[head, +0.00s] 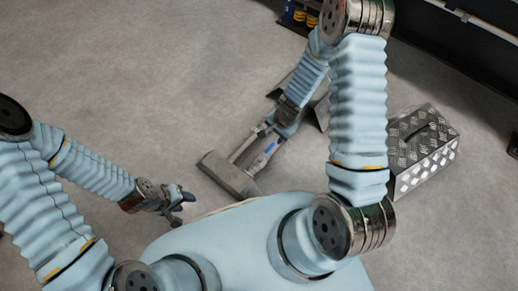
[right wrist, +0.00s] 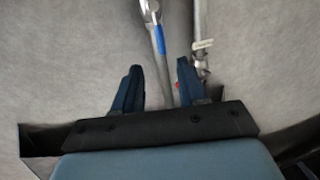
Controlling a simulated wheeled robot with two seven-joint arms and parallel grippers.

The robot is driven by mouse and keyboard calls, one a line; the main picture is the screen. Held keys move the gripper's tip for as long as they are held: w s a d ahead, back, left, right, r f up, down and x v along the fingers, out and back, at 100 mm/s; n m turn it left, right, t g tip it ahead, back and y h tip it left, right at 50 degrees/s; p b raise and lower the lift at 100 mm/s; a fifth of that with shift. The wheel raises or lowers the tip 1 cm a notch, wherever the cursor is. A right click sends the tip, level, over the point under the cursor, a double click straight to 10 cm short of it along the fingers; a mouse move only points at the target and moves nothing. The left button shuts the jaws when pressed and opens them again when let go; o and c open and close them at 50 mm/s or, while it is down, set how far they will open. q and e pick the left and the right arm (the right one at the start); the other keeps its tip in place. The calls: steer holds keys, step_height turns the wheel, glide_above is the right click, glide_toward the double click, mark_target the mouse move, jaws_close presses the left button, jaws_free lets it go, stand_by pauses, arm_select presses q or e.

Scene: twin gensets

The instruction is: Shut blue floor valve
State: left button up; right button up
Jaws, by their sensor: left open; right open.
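Two metal pipes run low over the floor in the head view, ending at a grey block (head: 228,176). One pipe carries a blue part (head: 270,147), which shows as a blue band (right wrist: 160,40) in the right wrist view; I cannot tell whether it is the valve's handle. My right gripper (right wrist: 157,72) is open, its dark fingers on either side of the blue-banded pipe's lower end in that picture. Contact cannot be told. In the head view the right gripper (head: 268,127) is small and partly hidden. My left gripper (head: 180,198) is open and empty, left of the pipes.
A second pipe with a pale tag (right wrist: 203,45) lies right of the blue band. A diamond-plate metal box (head: 425,150) stands on the floor at the right. Dark equipment (head: 460,40) lines the upper right. The grey floor (head: 130,90) at the left is clear.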

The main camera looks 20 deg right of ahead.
mark_target(268, 149)
steer(key=f+b, duration=0.1)
steer(key=f, duration=0.3)
steer(key=w+a+f+b, duration=0.1)
steer(key=f, duration=0.3)
steer(key=w+f+b, duration=0.1)
steer(key=f, duration=0.3)
steer(key=shift+a, duration=0.15)
steer(key=shift+c, duration=0.4)
jaws_close()
